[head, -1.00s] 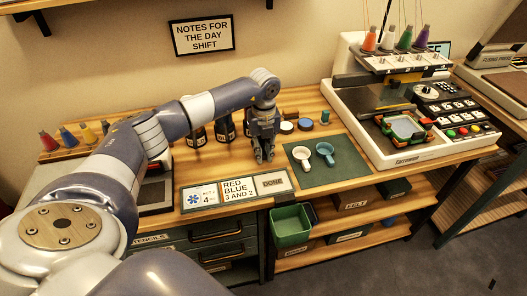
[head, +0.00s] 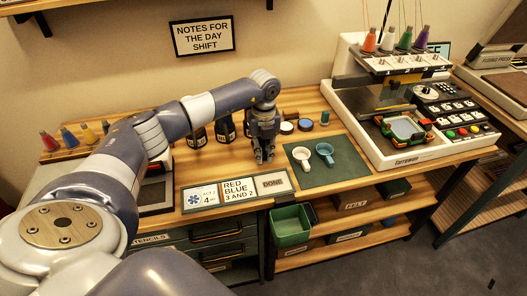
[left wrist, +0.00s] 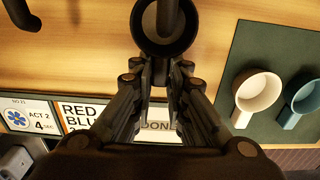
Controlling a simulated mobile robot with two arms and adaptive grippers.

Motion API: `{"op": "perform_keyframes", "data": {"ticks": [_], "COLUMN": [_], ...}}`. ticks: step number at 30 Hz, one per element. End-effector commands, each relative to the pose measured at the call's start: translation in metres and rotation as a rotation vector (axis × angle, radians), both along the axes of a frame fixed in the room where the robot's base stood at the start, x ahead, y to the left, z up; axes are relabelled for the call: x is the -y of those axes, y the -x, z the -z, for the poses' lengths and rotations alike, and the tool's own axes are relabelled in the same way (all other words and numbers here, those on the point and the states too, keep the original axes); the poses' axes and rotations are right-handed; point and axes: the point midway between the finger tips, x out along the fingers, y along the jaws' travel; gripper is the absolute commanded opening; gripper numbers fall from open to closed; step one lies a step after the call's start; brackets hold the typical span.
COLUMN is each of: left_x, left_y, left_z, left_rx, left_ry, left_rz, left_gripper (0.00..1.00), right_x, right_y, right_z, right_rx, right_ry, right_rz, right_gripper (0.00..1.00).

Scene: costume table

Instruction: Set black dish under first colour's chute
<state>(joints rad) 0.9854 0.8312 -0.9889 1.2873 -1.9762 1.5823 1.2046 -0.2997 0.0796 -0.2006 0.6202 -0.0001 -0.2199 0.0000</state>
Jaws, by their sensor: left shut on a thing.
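My left gripper (head: 264,158) is over the wooden worktop, just behind the order card and left of the green mat. In the left wrist view its fingers (left wrist: 160,78) are closed on a dark round dish, the black dish (left wrist: 140,22), whose rim shows just beyond the fingertips; its grip point is mostly hidden by the fingers. In the head view the dish is hard to make out behind the gripper. The order card (head: 238,190) reads "RED BLUE 3 AND 2". I cannot make out a red chute. My right gripper is not in view.
A white dish (head: 301,156) and a teal dish (head: 325,152) lie on the green mat (head: 345,169). Several dark bottles stand behind my arm, and coloured cones (head: 67,135) stand at left. Small round pots (head: 305,125) sit behind the mat. A white embroidery machine (head: 400,158) fills the right.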

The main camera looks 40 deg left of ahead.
Motion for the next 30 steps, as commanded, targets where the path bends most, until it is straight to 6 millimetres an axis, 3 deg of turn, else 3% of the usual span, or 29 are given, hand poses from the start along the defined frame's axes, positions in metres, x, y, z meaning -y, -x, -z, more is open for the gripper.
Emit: {"op": "perform_keyframes", "data": {"ticks": [30], "left_x": [0.0002], "left_y": [-0.0001], "left_z": [0.0068], "left_rx": [0.0], "left_ry": [0.0], "left_rz": [0.0], "left_gripper": [0.0], "right_x": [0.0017], "right_y": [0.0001], "right_z": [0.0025], "right_rx": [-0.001], "right_ry": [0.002], "right_rz": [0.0], "right_gripper": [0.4]}}
